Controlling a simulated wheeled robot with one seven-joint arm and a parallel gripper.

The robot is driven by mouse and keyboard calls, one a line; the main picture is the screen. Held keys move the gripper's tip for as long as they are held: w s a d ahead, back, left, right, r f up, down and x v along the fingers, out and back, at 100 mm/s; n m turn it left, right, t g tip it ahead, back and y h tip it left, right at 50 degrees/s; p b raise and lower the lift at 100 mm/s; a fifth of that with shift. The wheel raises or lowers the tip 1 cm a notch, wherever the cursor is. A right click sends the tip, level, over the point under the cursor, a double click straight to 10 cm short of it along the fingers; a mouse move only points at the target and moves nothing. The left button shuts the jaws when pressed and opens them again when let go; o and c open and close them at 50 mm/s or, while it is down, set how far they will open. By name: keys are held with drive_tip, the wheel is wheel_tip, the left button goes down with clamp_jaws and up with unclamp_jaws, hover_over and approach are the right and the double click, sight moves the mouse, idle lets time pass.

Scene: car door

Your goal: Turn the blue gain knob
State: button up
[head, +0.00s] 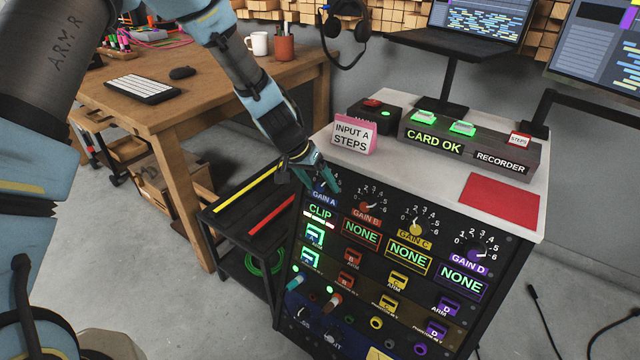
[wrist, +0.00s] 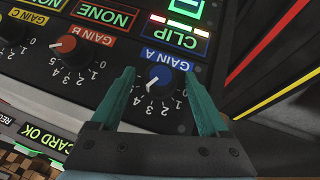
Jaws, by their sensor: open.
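The blue gain knob (wrist: 160,77) is round with a white pointer mark and sits at the GAIN A label (wrist: 167,58) in the wrist view, where the panel appears upside down. My gripper (wrist: 158,74) is open, with one teal finger on each side of the knob. Gaps show between the fingers and the knob, and I cannot tell their depth to the panel. In the head view my gripper (head: 320,184) is over the panel's upper left corner and mostly hides the knob. The GAIN A display (head: 319,210) reads CLIP.
To the right are the red GAIN B knob (head: 366,207), yellow GAIN C knob (head: 416,227) and purple GAIN D knob (head: 480,249), with displays reading NONE. An INPUT A STEPS card (head: 353,137) stands on the cabinet top behind my gripper. A dark cart (head: 245,225) is left.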

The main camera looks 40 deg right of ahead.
drive_tip(key=shift+d+f, duration=0.1)
drive_tip(key=shift+f, duration=0.1)
clamp_jaws()
idle(0.6)
